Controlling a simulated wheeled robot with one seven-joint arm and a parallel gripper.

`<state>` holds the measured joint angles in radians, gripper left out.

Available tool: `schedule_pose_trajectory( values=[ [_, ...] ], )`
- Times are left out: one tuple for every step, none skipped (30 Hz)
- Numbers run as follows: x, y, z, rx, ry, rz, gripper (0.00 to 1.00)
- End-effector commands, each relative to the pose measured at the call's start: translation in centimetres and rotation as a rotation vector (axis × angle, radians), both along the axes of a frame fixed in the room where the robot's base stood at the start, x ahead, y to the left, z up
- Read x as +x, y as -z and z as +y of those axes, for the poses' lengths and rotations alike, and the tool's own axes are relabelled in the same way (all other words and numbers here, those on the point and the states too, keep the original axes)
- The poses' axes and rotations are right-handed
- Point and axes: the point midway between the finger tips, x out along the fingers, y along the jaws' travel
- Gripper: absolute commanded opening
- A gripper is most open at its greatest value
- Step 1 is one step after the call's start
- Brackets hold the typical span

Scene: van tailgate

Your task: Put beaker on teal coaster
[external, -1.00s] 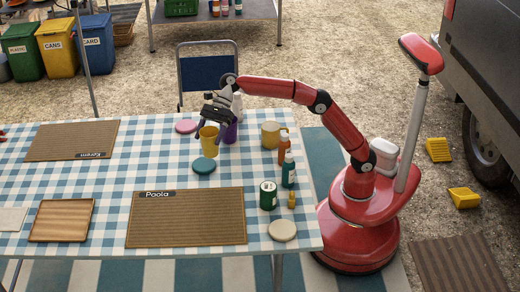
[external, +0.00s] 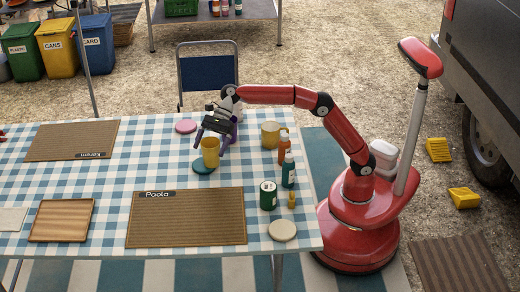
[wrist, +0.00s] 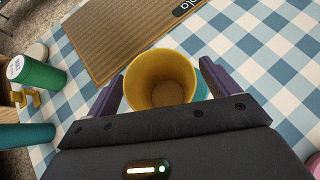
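The yellow beaker (external: 210,153) stands upright at the right part of the teal coaster (external: 201,168). Its base overlaps the coaster in the external view, and I cannot tell whether it fully rests on it. My gripper (external: 210,144) is around the beaker from above. In the wrist view the beaker (wrist: 160,80) is between the two dark fingers, seen into its empty inside. Narrow gaps show between the fingers and its wall, so the gripper looks open. A sliver of the teal coaster (wrist: 202,88) shows right of the beaker; the rest is hidden.
A mustard mug (external: 270,134), orange bottle (external: 283,145), teal bottle (external: 288,170) and green can (external: 268,195) stand to the right. A brown placemat (external: 185,218) lies in front.

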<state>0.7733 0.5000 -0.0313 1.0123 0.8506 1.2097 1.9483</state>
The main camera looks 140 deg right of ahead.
Motion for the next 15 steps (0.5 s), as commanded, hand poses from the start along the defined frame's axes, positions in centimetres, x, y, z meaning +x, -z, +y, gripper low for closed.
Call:
schedule_pose_trajectory(
  values=[
    [0.0, 0.0, 0.0, 0.0, 0.0, 0.0, 0.87],
    [0.0, 0.0, 0.0, 0.0, 0.0, 0.0, 0.87],
    [0.0, 0.0, 0.0, 0.0, 0.0, 0.0, 0.87],
    [0.0, 0.0, 0.0, 0.0, 0.0, 0.0, 0.87],
    [0.0, 0.0, 0.0, 0.0, 0.0, 0.0, 0.87],
    [0.0, 0.0, 0.0, 0.0, 0.0, 0.0, 0.87],
    [0.0, 0.0, 0.0, 0.0, 0.0, 0.0, 0.87],
    [0.0, -0.1, 0.0, 0.0, 0.0, 0.0, 0.87],
    [0.0, -0.2, 0.0, -0.001, 0.001, 0.0, 0.87],
    [-0.1, -0.4, 0.0, -0.001, 0.001, 0.0, 0.87],
    [-0.3, -0.6, -0.1, 0.0, 0.002, 0.0, 0.87],
    [-0.7, -1.0, -0.3, -0.001, 0.003, -0.001, 0.87],
    [-1.1, -1.3, -0.4, -0.001, 0.003, -0.001, 0.87],
    [-1.5, -1.6, -0.5, -0.002, 0.003, -0.002, 0.87],
    [-2.1, -2.1, -0.6, -0.002, 0.003, -0.003, 0.87]
  ],
)
